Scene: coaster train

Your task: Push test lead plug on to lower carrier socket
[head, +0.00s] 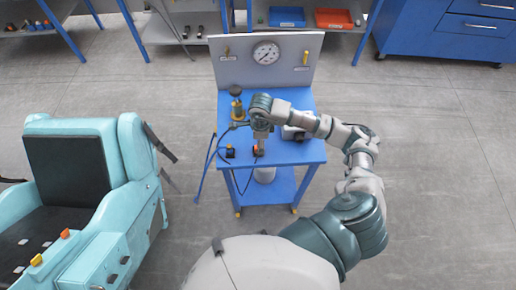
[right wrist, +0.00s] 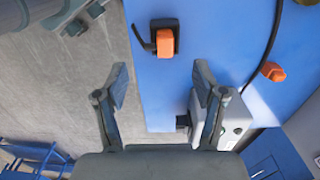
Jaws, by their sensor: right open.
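In the right wrist view an orange plug-like block (right wrist: 165,40) sits at a black square base on the blue cart top, with a short black lead at its left. A second orange piece (right wrist: 273,71) lies at a black cable further right. I cannot tell for certain which is the test lead plug or the lower carrier socket. My right gripper (right wrist: 160,70) is open, with nothing between its fingers; the orange block lies beyond the fingertips, apart from them. In the head view my right gripper (head: 261,138) points down over the cart, hiding part of it. My left gripper is out of view.
The blue cart (head: 305,152) carries a panel with a gauge (head: 266,52) at its back and a grey box (right wrist: 236,122). A turquoise ride seat (head: 130,190) stands to the left. Blue drawers (head: 470,30) stand at the back right. The floor right of the cart is clear.

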